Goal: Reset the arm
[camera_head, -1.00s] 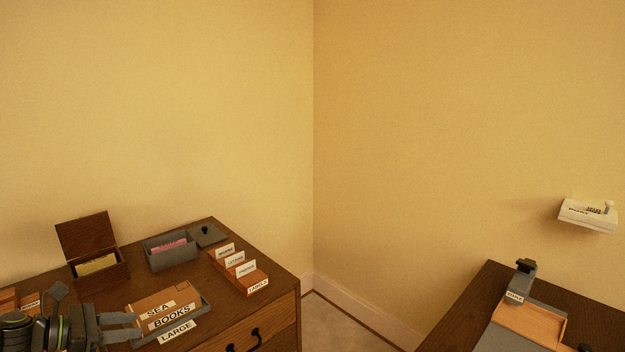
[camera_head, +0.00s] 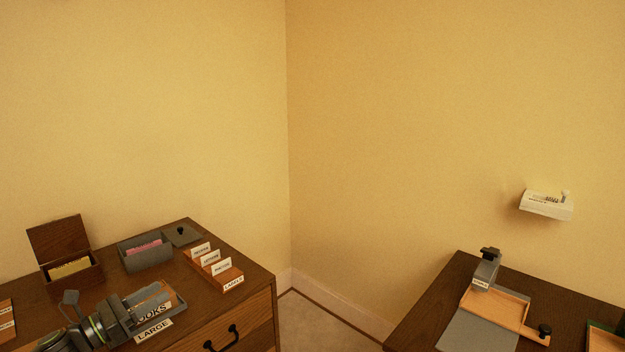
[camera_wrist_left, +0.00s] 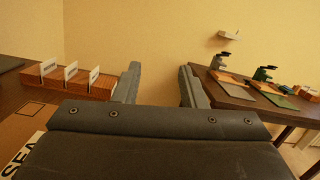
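The "SEA" lettering shows at the lower left of the wrist view on the brown card (camera_wrist_left: 22,128). The "LARGE" label (camera_head: 153,331) lies at the tray's front. My right gripper is in neither view.
On the left desk (camera_head: 205,308) stand an open wooden box (camera_head: 62,252), a grey box with pink cards (camera_head: 146,252) and a wooden card holder (camera_head: 222,275). A second desk (camera_head: 415,310) is at right, with a stamp-like device (camera_head: 486,270). A white wall shelf (camera_head: 546,206) hangs above it. A floor gap separates the desks.

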